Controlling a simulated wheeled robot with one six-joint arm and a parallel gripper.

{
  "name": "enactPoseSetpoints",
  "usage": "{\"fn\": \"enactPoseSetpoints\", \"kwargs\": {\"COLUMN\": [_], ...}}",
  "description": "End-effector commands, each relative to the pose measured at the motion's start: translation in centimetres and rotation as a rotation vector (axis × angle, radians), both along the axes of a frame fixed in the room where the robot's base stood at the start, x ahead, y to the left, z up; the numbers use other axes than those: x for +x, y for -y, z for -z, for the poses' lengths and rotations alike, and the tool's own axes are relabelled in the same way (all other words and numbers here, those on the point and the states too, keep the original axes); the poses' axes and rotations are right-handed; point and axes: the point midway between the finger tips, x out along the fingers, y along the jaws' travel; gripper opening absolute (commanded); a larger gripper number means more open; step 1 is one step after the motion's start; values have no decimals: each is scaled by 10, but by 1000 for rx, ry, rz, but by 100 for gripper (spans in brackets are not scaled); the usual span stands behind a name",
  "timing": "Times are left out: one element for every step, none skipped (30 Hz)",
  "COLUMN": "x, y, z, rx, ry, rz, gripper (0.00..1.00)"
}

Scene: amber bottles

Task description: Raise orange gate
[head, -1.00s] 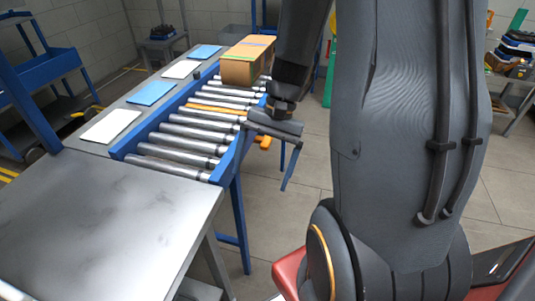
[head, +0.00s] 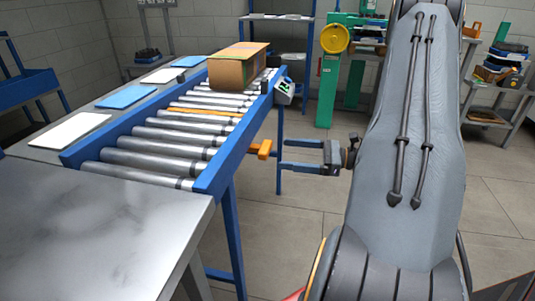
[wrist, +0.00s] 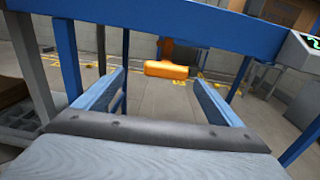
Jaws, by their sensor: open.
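An orange handle (head: 262,149) sticks out below the blue side rail of the roller conveyor. An orange bar (head: 205,111), apparently the gate, lies low between the rollers. My gripper (head: 281,155) is open and empty, just right of the handle, its fingers pointing left at it. In the wrist view the handle (wrist: 166,69) shows ahead between the two fingertips, with my gripper (wrist: 161,76) apart from it. The link between handle and bar is hidden by the rail.
A cardboard box (head: 236,66) sits on the rollers at the far end of the conveyor. The blue rail (wrist: 190,31) runs above the handle, with a small display box (head: 284,90) on it. A metal table (head: 90,235) stands at the front left.

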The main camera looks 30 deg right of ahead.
Motion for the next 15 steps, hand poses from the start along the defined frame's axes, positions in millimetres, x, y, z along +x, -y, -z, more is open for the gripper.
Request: {"fn": "enactPoseSetpoints", "kwargs": {"x": [0, 0, 0, 1, 2, 5, 7, 9, 13, 16, 19, 24, 27, 30, 34], "y": [7, 10, 12, 12, 12, 10, 9, 6, 3, 0, -3, -7, -10, -13, -18], "z": [4, 4, 3, 3, 3, 2, 2, 2, 2, 2, 2, 2, 2, 2, 2], "rx": [12, 16, 19, 21, 21, 21, 20, 20, 20, 19, 19, 19, 19, 19, 18], "ry": [5, 7, 9, 10, 10, 10, 9, 9, 9, 10, 10, 10, 10, 10, 9], "rz": [21, 28, 35, 39, 42, 45, 47, 47, 49, 51, 51, 51, 52, 52, 51], "gripper": [89, 89, 89, 89, 89, 89, 89, 89, 89, 89, 89, 89, 89, 89, 89]}}
